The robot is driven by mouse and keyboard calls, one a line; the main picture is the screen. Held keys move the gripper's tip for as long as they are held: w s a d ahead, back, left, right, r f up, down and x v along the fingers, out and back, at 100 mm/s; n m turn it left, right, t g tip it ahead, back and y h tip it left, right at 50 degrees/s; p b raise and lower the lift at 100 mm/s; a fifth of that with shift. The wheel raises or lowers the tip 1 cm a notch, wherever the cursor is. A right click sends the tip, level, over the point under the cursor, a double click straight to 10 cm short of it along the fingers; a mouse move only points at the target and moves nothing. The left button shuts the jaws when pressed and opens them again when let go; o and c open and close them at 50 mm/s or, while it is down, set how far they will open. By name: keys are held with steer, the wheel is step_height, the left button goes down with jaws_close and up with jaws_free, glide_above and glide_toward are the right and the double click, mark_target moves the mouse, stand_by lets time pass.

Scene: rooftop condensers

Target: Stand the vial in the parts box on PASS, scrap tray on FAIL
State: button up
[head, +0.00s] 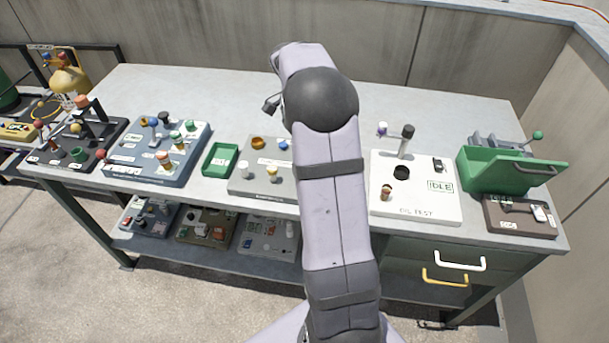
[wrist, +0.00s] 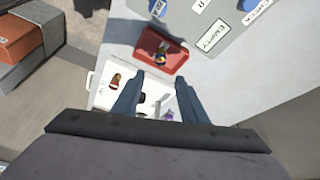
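The white oil test station (head: 414,211) has a display (head: 440,187) that appears to read IDLE. A small vial-like piece (head: 386,191), brown and reddish with a pale band, stands at its front left; it also shows in the wrist view (wrist: 115,80). I cannot tell whether it is the vial. A red tray (wrist: 175,66), likely the scrap tray, lies beside the station with a small dark, multicoloured item in it. The green box (head: 484,178) at right, perhaps the parts box, has a raised lid. My gripper (wrist: 157,82) is open above the station, with nothing seen between its fingers.
A dark post (head: 405,139) and a purple-topped piece (head: 382,129) rise at the station's back. A brown block (head: 519,216) sits before the green box. A small green tray (head: 220,160) and several panels lie left. My arm hides the table's middle.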

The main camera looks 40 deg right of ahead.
steer(key=s+a+f+n+y, duration=0.1)
steer(key=s+a+f+n, duration=0.1)
steer(key=s+a+n, duration=0.4)
steer(key=s+a+f+n+t+y, duration=0.1)
steer(key=s+a+n, duration=0.5)
steer(key=a+n, duration=0.3)
steer(key=s+a+f+n+y, duration=0.2)
steer(key=s+a+n, duration=0.4)
steer(key=a, duration=0.7)
steer(key=shift+a+f+n+t, duration=0.3)
steer(key=shift+a+n, duration=0.1)
steer(key=shift+n, duration=0.3)
